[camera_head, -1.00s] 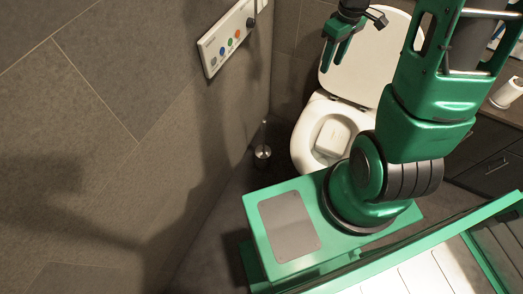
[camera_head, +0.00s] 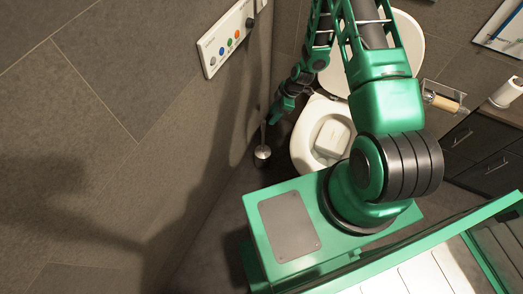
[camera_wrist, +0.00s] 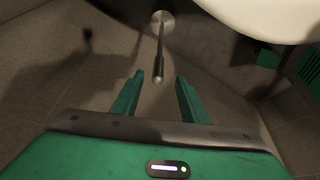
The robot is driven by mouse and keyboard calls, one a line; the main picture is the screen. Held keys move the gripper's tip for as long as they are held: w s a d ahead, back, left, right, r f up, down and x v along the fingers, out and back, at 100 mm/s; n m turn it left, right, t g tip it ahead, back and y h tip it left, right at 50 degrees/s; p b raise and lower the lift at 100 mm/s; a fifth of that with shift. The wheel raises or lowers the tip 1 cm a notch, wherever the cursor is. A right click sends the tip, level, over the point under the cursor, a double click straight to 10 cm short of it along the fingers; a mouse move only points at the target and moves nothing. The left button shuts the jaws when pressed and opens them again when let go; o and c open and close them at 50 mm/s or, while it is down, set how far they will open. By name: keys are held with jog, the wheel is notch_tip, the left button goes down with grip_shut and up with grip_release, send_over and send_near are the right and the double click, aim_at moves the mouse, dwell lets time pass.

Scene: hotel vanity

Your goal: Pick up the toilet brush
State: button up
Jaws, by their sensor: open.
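The toilet brush (camera_head: 263,132) stands in its small metallic holder (camera_head: 262,153) on the floor, between the wall and the toilet. In the wrist view its thin dark handle (camera_wrist: 161,48) runs from the round holder (camera_wrist: 162,17) toward my gripper (camera_wrist: 159,78). The handle's light-tipped end appears between my two green fingertips, with a gap on each side. My gripper is open and holds nothing. In the head view my gripper (camera_head: 276,113) is low beside the handle's upper end. The brush head is hidden in the holder.
The white toilet (camera_head: 305,140) stands close to the right of the brush, lid raised. The tiled wall (camera_head: 225,130) is close on the left, with a button panel (camera_head: 228,38) higher up. A dark cabinet (camera_head: 480,150) and paper roll (camera_head: 444,102) are farther right.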

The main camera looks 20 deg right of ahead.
aim_at(263, 128)
jog(key=shift+w+x, duration=0.2)
jog(key=shift+x, duration=6.1)
grip_shut()
